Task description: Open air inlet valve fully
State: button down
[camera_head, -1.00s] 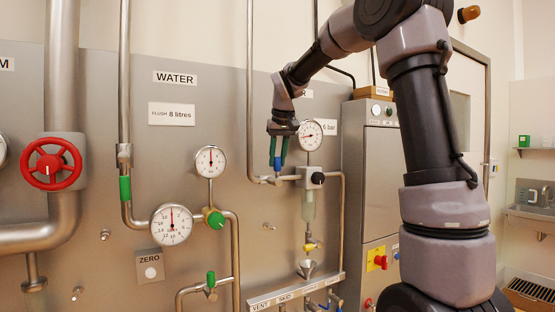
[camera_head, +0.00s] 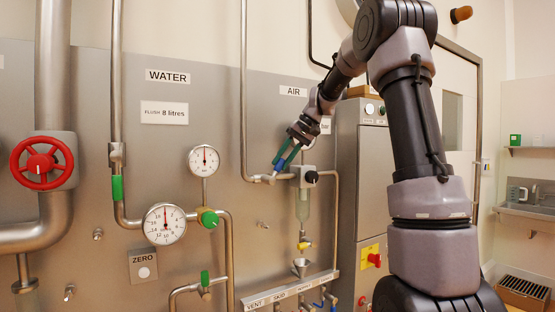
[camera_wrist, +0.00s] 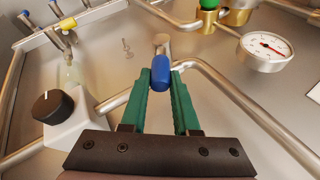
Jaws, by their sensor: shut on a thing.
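The air inlet valve's blue lever (camera_head: 280,164) is on the pipe below the AIR label (camera_head: 293,91). My gripper (camera_head: 284,159), with green fingers, reaches down and to the left onto it. In the wrist view my gripper (camera_wrist: 161,78) is shut on the blue lever (camera_wrist: 161,71), which sits between the fingertips. The lever leans up and to the right from the pipe in the head view. The valve body is partly hidden by the lever and fingers.
A black knob (camera_head: 311,177) on a pale regulator block (camera_wrist: 75,130) is close to the right of the lever. The pipe (camera_wrist: 225,95) runs close by the fingers. A water gauge (camera_head: 204,160) and a green-handled water valve (camera_head: 209,218) are to the left.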

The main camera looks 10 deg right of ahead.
jog(key=shift+w+d+f+m+g+y, duration=0.3)
jog(key=shift+d+f+y, duration=0.35)
jog(key=shift+y, duration=0.7)
jog(key=shift+w+d+f+m+g+y, duration=0.1)
jog(key=shift+d+f+m+g+y, duration=0.25)
jog(key=shift+f+y, duration=0.75)
jog(key=shift+w+d+f+m+g+y, duration=0.15)
jog(key=shift+d+f+m+y, duration=0.35)
jog(key=shift+y, duration=1.05)
jog(key=shift+d, duration=0.1)
jog(key=c, duration=0.7)
grip_release()
jog(key=shift+o, duration=0.2)
jog(key=shift+d, duration=0.1)
jog(key=v, duration=1)
jog(key=shift+d, duration=0.3)
jog(key=shift+s+r, duration=0.1)
